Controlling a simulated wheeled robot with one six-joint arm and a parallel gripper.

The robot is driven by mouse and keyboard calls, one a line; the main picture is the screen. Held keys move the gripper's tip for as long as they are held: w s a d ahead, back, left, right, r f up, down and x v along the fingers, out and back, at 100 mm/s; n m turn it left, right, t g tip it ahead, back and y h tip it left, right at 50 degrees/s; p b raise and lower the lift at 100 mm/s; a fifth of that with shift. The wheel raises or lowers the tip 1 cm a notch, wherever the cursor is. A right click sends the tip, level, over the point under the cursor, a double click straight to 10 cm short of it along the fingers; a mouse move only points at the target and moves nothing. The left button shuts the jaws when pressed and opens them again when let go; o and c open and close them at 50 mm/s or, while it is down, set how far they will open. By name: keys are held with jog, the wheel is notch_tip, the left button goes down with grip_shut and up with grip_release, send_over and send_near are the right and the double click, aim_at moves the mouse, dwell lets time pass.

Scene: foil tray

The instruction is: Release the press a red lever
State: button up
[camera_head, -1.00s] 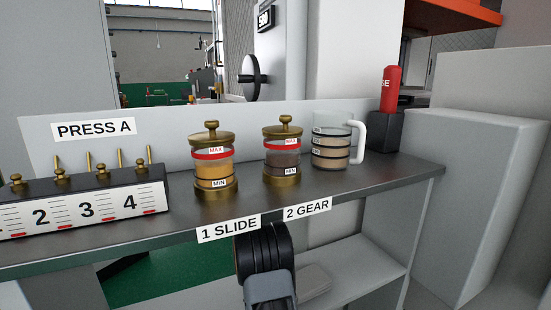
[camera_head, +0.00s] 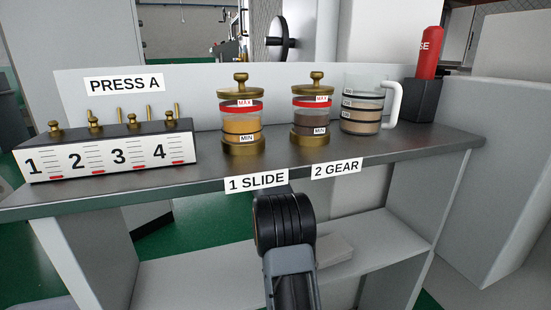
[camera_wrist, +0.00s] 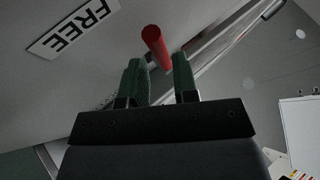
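In the wrist view a red cylindrical lever (camera_wrist: 156,46) stands out from a pale surface, beyond the fingertips and roughly in line with the gap between them. My gripper (camera_wrist: 160,75) has two green-padded fingers spread apart, with nothing between them; it looks open and apart from the lever. In the head view a red upright cylinder (camera_head: 429,52) rises from a dark block at the right end of the shelf, its lettering cut to "SE". I cannot tell whether both views show the same red part. My gripper's tip is hidden in the head view.
A "FREE" label (camera_wrist: 73,28) shows upside down in the wrist view. The steel shelf (camera_head: 395,153) carries a numbered block (camera_head: 108,153), two brass-lidded jars (camera_head: 241,124) (camera_head: 312,116) and a clear mug (camera_head: 366,108). A pale cabinet stands at the right.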

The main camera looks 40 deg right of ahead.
jog(key=v, duration=1)
jog(key=shift+a, duration=0.3)
jog(key=shift+f, duration=0.15)
